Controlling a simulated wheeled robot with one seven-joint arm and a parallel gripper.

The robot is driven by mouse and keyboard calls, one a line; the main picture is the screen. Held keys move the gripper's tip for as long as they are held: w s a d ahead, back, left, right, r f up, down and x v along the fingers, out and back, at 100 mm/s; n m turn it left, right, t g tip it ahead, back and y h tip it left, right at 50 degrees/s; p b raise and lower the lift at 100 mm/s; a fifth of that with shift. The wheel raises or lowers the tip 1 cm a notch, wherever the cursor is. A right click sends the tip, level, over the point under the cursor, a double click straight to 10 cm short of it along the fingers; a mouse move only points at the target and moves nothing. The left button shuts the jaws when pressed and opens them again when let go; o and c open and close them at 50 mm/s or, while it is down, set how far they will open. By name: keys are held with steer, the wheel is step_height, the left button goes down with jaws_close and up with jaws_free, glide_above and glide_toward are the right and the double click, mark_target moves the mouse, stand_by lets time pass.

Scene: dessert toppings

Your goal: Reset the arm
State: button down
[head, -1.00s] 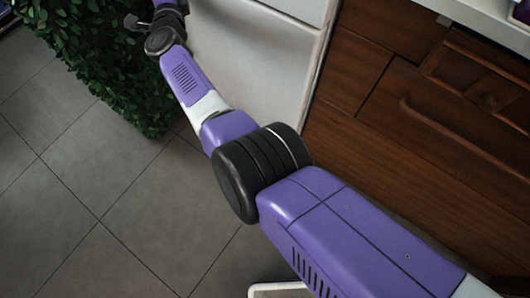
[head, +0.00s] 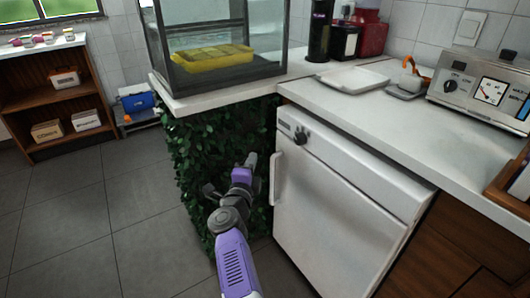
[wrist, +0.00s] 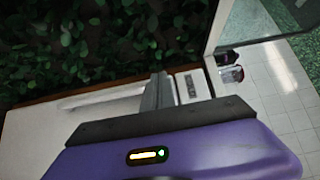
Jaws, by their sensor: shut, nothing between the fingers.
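My purple and grey arm reaches up from the bottom middle of the head view. My gripper (head: 251,160) is at its far end, in front of the leafy green panel under the counter and left of the white appliance. In the wrist view my gripper (wrist: 158,88) shows its grey fingers together, with nothing between them. Its purple body fills the bottom of that view. Whether the fingertips touch the leaves cannot be told.
A white appliance (head: 335,205) with a handle stands close right of my arm. The leafy panel (head: 190,150) is behind it. Above are a glass case (head: 215,25) and a white counter (head: 350,105). A wooden shelf (head: 20,90) stands far left. Tiled floor (head: 70,230) at left is clear.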

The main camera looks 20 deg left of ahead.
step_height(320, 180, up, 7)
steer(key=s+d+n+t+y, duration=0.2)
steer(key=s+n+t, duration=0.1)
steer(key=n, duration=0.1)
steer(key=s+d+f+n, duration=0.35)
steer(key=s+d, duration=0.25)
steer(key=d, duration=0.3)
steer(key=s+d+f+n+y, duration=0.1)
steer(key=s+d+f+n, duration=0.25)
steer(key=s+d, duration=0.35)
steer(key=s+d+f+n, duration=0.3)
steer(key=s+d+n, duration=0.15)
steer(key=d, duration=0.55)
steer(key=s+d+g+h, duration=0.2)
steer(key=s+d, duration=0.3)
steer(key=s, duration=0.7)
steer(key=s+d+g+h, duration=0.2)
steer(key=s+d, duration=0.4)
steer(key=s, duration=0.6)
steer(key=s+d+g+h, duration=0.2)
steer(key=s+d, duration=0.3)
steer(key=s, duration=0.8)
step_height(320, 180, up, 24)
steer(key=p, duration=2.3)
steer(key=shift+w+d+n, duration=0.25)
steer(key=shift+w+n, duration=0.1)
